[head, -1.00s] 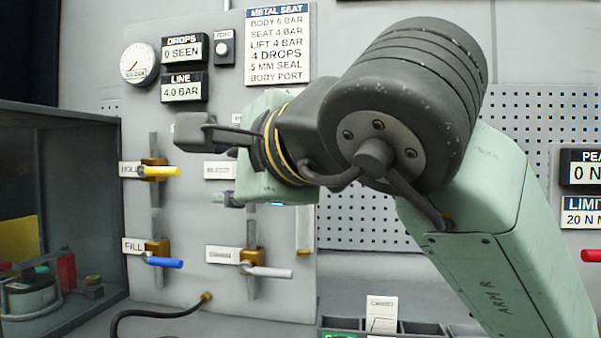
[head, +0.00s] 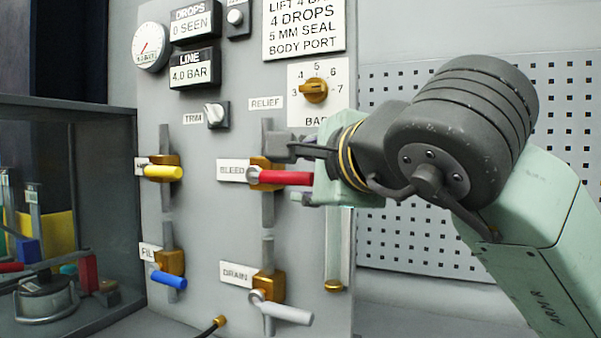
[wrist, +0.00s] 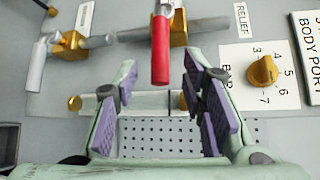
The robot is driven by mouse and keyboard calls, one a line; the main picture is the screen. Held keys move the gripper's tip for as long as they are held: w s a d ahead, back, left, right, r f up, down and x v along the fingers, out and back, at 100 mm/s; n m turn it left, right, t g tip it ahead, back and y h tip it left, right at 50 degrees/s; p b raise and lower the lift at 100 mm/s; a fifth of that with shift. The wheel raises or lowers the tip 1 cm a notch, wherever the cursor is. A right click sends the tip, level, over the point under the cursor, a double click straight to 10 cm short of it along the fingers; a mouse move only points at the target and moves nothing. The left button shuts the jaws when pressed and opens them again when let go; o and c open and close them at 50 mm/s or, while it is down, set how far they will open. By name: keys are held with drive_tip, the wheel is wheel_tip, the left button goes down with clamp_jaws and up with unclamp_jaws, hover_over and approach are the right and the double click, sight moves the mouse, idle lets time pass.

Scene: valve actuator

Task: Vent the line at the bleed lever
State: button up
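The bleed lever (head: 285,178) has a red handle on a brass valve body, beside the BLEED label (head: 232,170). The handle points right, across the vertical pipe. In the wrist view the red handle (wrist: 160,52) points down toward the gap between my fingers. My gripper (wrist: 160,78) is open, with a purple-padded finger on each side of the handle's line. The handle's end lies near the fingertips; I see no contact. In the head view my gripper hides part of the area around the handle's tip. The line display (head: 194,73) reads 4.0 BAR.
A yellow lever (head: 163,172) is left, a blue FILL lever (head: 168,280) lower left, and a grey DRAIN lever (head: 287,312) below. The relief knob (head: 314,90) sits above right. A grey cabinet (head: 75,108) stands at left.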

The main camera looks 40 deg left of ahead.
sight(294, 179)
drive_tip(key=p+x, duration=0.1)
drive_tip(key=x, duration=0.5)
drive_tip(key=shift+w+a+f, duration=0.1)
drive_tip(key=shift+w+a, duration=0.1)
drive_tip(key=shift+c, duration=0.2)
clamp_jaws()
idle(0.4)
